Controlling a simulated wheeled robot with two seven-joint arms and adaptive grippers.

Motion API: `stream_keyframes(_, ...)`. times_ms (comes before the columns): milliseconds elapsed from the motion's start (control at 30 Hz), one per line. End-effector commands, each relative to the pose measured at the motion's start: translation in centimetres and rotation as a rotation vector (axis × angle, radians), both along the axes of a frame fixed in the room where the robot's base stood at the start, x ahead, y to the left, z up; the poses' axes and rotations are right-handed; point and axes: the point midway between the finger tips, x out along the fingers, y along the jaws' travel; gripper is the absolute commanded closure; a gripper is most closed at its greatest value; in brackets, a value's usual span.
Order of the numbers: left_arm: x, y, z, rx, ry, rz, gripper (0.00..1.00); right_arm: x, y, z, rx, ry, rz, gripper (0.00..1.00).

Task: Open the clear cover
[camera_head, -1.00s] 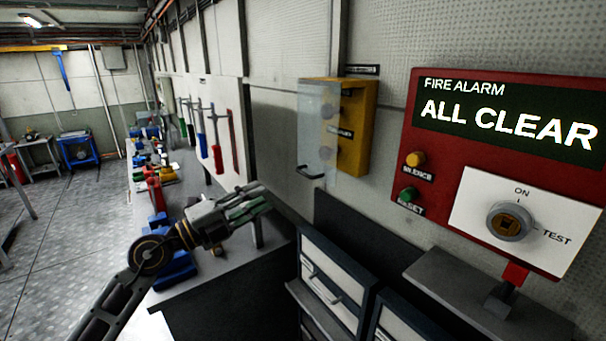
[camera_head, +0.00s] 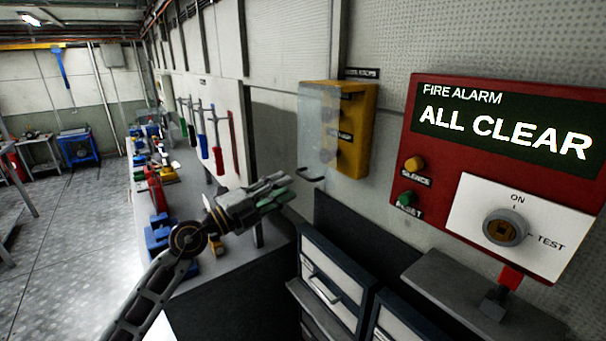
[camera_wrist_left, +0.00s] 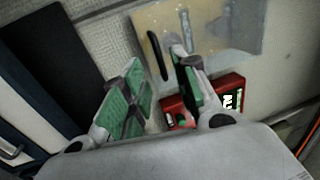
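The clear cover (camera_head: 311,120) stands out from the left side of the yellow box (camera_head: 355,135) on the wall, with a dark handle (camera_head: 312,178) at its lower edge. My left gripper (camera_head: 284,189) is open and empty, just left of and slightly below the handle. In the left wrist view the gripper's green-padded fingers (camera_wrist_left: 157,62) are apart, and the handle (camera_wrist_left: 156,53) appears between their tips, with the clear cover (camera_wrist_left: 225,30) beyond. I cannot tell any contact with the handle. My right gripper is not in view.
The red fire alarm panel (camera_head: 430,140) hangs to the right, with buttons and a rotary switch (camera_head: 505,228). Drawer cabinets (camera_head: 330,285) stand below the box. A workbench (camera_head: 235,263) with tools runs along the left.

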Motion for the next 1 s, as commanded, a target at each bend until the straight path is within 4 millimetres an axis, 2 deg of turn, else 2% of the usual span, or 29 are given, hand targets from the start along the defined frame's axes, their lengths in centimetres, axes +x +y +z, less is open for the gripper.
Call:
stream_keyframes(500,3.4,-4.7,1.2,0.000,0.001,-0.001,0.70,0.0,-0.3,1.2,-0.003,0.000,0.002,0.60)
stream_keyframes(700,3.9,-5.4,1.4,0.001,0.001,0.000,0.70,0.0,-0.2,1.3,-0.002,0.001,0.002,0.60)
stream_keyframes(1000,4.0,-5.6,1.3,0.001,0.000,0.000,0.70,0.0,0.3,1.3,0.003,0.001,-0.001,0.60)
